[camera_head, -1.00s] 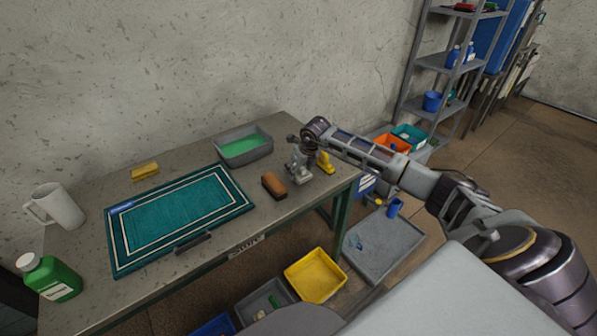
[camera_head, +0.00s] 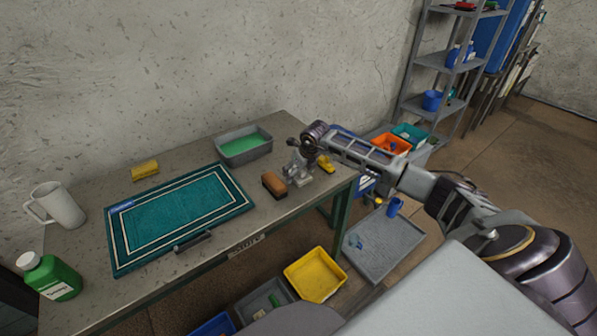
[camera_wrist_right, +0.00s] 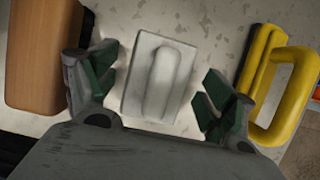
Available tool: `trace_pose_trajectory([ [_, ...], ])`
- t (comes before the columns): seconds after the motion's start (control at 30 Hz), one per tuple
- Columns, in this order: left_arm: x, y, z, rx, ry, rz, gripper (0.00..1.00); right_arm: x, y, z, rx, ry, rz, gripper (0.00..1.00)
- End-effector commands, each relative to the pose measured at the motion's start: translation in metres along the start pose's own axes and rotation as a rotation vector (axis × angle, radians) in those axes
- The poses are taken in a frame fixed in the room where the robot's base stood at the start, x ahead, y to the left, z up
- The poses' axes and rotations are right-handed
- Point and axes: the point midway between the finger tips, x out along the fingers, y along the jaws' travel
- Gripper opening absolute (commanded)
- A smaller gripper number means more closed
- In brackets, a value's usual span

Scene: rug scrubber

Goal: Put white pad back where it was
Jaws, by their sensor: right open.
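The white pad (camera_wrist_right: 160,77), a pale block with a raised ridge handle, lies on the table between the two spread fingers of my right gripper (camera_wrist_right: 160,98). The fingers are open with a gap on each side of the pad. In the head view my right gripper (camera_head: 298,166) is over the right end of the table, and part of the pad (camera_head: 303,181) shows beneath it. My left gripper is not in view.
A brown brush (camera_head: 274,184) lies close left of the pad, and a yellow-handled tool (camera_head: 326,163) close right. A grey tray of green liquid (camera_head: 243,146) stands behind. A green rug (camera_head: 180,215) covers the table's middle. A yellow bin (camera_head: 315,274) stands below.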

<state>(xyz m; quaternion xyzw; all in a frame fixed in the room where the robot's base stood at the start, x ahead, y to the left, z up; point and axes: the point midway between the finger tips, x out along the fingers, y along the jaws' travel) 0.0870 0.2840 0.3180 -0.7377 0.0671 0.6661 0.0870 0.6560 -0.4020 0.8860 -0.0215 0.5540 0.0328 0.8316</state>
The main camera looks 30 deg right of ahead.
Motion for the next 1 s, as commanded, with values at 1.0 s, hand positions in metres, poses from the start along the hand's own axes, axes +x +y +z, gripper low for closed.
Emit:
trace_pose_trajectory([
  [1.0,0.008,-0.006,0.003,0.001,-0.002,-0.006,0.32,-0.079,-0.001,0.001,-0.001,-0.002,-0.002,0.83],
])
